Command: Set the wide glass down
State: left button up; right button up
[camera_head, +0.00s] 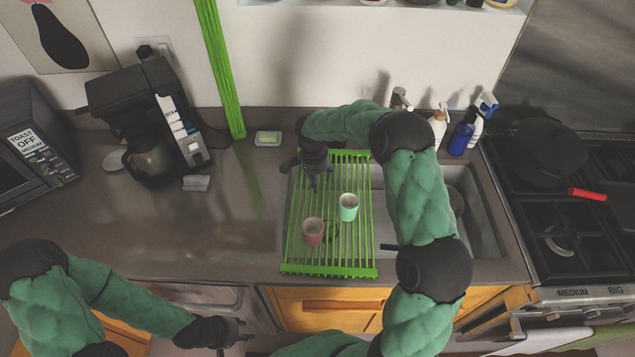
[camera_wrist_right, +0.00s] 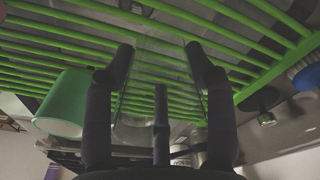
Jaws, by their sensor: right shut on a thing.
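My right gripper (camera_head: 316,182) is low over the back left part of the green drying rack (camera_head: 328,270). In the right wrist view its fingers (camera_wrist_right: 158,62) are spread around a clear, see-through glass (camera_wrist_right: 145,80), whose faint outline shows between them. The rack bars fill the view close by; whether the glass touches them I cannot tell. In the head view I cannot make out the glass under the hand. My left gripper (camera_head: 230,332) is low at the front, away from the rack; its finger state is unclear.
A mint cup (camera_head: 348,207) and a reddish cup (camera_head: 313,232) stand on the rack, in front of my right gripper. A sponge dish (camera_head: 268,138) and coffee maker (camera_head: 150,120) are to the left. Bottles (camera_head: 462,133) stand behind the sink.

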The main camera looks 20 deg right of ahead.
jog(key=shift+f, duration=0.75)
jog(key=shift+f, duration=0.1)
jog(key=shift+f, duration=0.15)
jog(key=o, duration=1.3)
jog(key=r, duration=0.8)
jog(key=a+r+p, duration=0.1)
jog(key=r, duration=0.3)
jog(key=shift+a+r, duration=0.1)
jog(key=shift+r, duration=0.1)
jog(key=shift+s, duration=0.1)
